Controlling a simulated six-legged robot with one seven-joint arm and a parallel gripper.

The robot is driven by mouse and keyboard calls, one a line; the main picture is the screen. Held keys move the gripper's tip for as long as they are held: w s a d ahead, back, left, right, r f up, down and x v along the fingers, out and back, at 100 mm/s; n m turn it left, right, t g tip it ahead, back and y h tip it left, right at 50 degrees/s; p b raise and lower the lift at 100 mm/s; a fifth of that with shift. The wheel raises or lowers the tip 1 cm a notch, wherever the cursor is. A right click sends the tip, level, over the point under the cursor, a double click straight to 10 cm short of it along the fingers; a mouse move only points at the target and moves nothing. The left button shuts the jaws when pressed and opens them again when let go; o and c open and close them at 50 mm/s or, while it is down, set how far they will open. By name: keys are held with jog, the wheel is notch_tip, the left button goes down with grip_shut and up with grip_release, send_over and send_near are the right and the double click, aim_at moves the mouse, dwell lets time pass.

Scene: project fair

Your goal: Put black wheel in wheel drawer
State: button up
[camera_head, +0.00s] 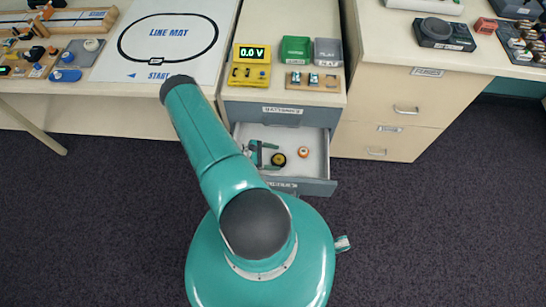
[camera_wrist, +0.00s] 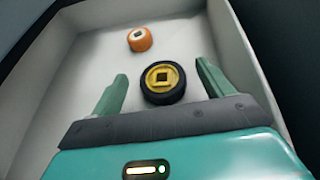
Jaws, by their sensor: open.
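The black wheel (camera_wrist: 163,83) has a yellow hub with a square hole. It lies inside an open drawer (camera_head: 318,163), whose white floor and wall (camera_wrist: 229,45) fill the wrist view. The wheel also shows in the head view (camera_head: 278,160). My gripper (camera_wrist: 160,84) is open, with one finger on each side of the wheel; neither finger visibly touches it. In the head view my gripper (camera_head: 268,152) is low in the drawer. An orange wheel (camera_wrist: 139,39) lies farther in, and it also shows in the head view (camera_head: 303,152). The drawer's front label is partly hidden and unreadable.
A closed batteries drawer (camera_head: 282,111) is above the open one. On top stand a yellow meter (camera_head: 250,72), a green bin (camera_head: 296,49) and a grey bin (camera_head: 328,52). The line mat (camera_head: 168,40) lies at left. A closed cabinet (camera_head: 385,115) stands at right. The front carpet is clear.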

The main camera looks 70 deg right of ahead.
jog(key=v, duration=1.2)
jog(key=shift+w+r, duration=0.15)
jog(key=shift+r, duration=0.2)
jog(key=w+a+r+m+t, duration=0.2)
jog(key=w+a+r+t, duration=0.1)
jog(key=w+r, duration=1.1)
jog(key=w+a+r+t, duration=0.1)
jog(key=a+r+t, duration=0.15)
jog(key=r, duration=0.35)
jog(key=w+a+r+m+t+y, duration=0.1)
jog(key=w+a+r, duration=0.15)
jog(key=r, duration=0.35)
jog(key=w+a+r+t, duration=0.1)
jog(key=a+r, duration=0.3)
jog(key=r, duration=0.2)
jog(key=s+a+r+t+y, duration=0.1)
jog(key=s+a+r+t, duration=0.2)
jog(key=a+r, duration=0.4)
jog(key=s+a+r+t+y, duration=0.1)
jog(key=s+a+r+t, duration=0.3)
jog(key=a+r, duration=0.4)
jog(key=s+a+r+m+t+y, duration=0.1)
jog(key=s+a+r+t, duration=0.2)
jog(key=a+r, duration=0.5)
jog(key=shift+s+r+t+y, duration=0.3)
jog(key=shift+s+r+t, duration=0.05)
jog(key=shift+s, duration=0.4)
